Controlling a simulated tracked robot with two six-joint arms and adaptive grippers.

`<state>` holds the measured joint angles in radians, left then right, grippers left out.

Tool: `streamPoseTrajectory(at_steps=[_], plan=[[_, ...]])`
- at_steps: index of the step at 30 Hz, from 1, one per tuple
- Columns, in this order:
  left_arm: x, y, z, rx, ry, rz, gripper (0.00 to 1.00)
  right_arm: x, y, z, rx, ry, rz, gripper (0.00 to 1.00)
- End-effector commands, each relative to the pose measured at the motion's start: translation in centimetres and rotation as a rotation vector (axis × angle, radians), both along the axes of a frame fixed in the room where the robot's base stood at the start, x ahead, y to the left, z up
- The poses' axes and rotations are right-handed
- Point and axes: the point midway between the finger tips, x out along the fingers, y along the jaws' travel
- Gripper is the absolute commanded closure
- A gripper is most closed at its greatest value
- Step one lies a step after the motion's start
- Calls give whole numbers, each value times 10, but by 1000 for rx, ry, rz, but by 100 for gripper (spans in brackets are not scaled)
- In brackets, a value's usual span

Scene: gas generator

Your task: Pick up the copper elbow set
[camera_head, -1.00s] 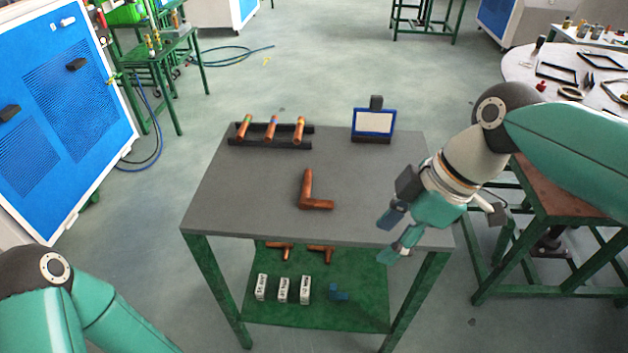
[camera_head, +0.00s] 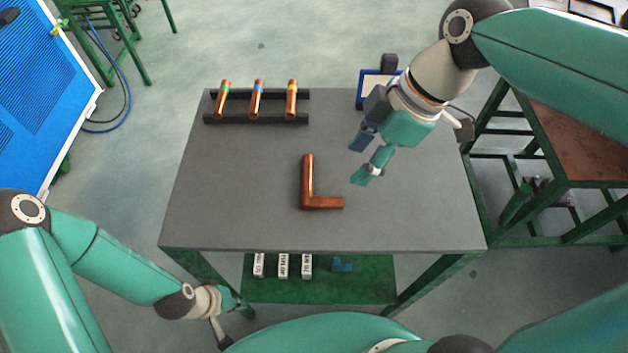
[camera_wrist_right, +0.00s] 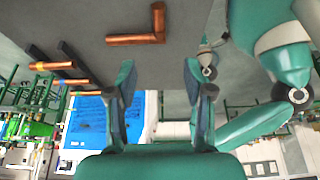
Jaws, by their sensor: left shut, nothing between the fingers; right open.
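The copper elbow set (camera_head: 309,190) lies as an L shape on the grey tabletop (camera_head: 420,215), near its middle. It also shows in the right wrist view (camera_wrist_right: 150,32), beyond the fingertips. My right gripper (camera_head: 360,160) is above the table to the right of the elbow, open and empty, apart from it. In the right wrist view its two fingers (camera_wrist_right: 160,80) stand apart with nothing between them. My left gripper (camera_head: 240,308) is low at the table's front left, below the top's edge, shut and empty; its fingers are partly hard to make out.
A black rack (camera_head: 256,119) with three copper pipes stands at the back left. A blue-framed panel (camera_head: 370,88) stands at the back right, partly hidden by my right arm. White labelled blocks (camera_head: 283,266) and a blue piece (camera_head: 342,265) are on the green lower shelf.

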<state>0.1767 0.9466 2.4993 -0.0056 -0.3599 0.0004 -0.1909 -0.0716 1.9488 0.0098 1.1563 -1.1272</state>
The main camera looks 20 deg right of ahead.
Motion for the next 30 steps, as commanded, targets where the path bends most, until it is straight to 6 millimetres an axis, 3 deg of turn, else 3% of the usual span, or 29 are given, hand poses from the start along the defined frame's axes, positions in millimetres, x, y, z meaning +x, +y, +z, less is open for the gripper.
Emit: streamPoseTrajectory(at_steps=[3, 9, 19, 30], plan=[[0, 0, -4, 0, 0, 0, 100, 2, 10, -28, -1, 7, 0, 48], [0, 0, -7, 0, 0, 0, 100, 7, 24, -63, -1, 5, 0, 48], [0, 0, -7, 0, -1, 0, 100, 9, 33, -85, 0, 3, -2, 48], [0, 0, -7, 0, -1, 0, 100, 15, 48, -125, 0, 3, -3, 48]])
